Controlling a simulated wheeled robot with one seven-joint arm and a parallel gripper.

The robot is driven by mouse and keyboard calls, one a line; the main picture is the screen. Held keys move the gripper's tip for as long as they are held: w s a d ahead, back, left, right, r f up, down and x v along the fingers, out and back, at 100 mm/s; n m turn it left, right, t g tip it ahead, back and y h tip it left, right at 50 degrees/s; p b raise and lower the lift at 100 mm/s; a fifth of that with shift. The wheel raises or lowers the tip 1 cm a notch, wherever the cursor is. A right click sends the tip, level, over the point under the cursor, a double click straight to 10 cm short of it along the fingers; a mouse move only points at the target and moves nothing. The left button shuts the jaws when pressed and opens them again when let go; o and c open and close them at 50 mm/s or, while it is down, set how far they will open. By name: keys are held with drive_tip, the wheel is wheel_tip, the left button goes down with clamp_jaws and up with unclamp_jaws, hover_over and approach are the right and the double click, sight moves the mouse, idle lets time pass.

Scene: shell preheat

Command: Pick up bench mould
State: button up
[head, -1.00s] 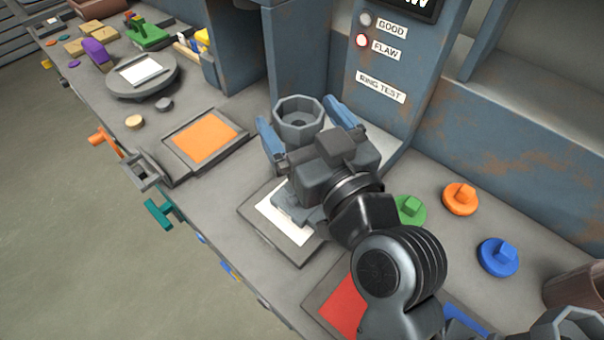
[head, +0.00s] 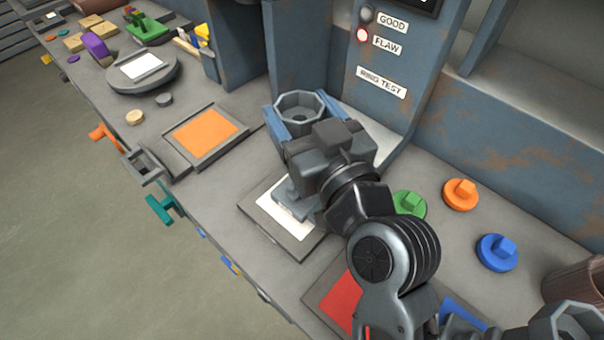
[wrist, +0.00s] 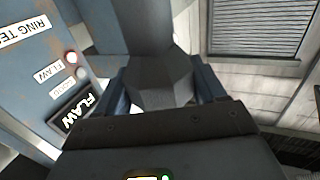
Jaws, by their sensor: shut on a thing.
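The bench mould (head: 301,127) is a grey, open-topped octagonal cup. In the head view it is upright at the foot of the ring-test panel. My gripper (head: 297,110) is shut on it, with one blue finger on each side of its wall. In the wrist view the mould (wrist: 160,78) fills the space between the two blue fingers (wrist: 160,90). Its base is hidden behind my gripper, so I cannot tell whether it touches the bench.
A white-topped square pad (head: 283,222) lies below my gripper, with an orange pad (head: 205,133) to the left and a red pad (head: 340,303) nearer. Green (head: 408,204), orange (head: 460,194) and blue (head: 497,252) knobbed discs lie right. The ring-test panel (head: 385,110) stands close behind.

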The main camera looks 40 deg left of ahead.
clamp_jaws()
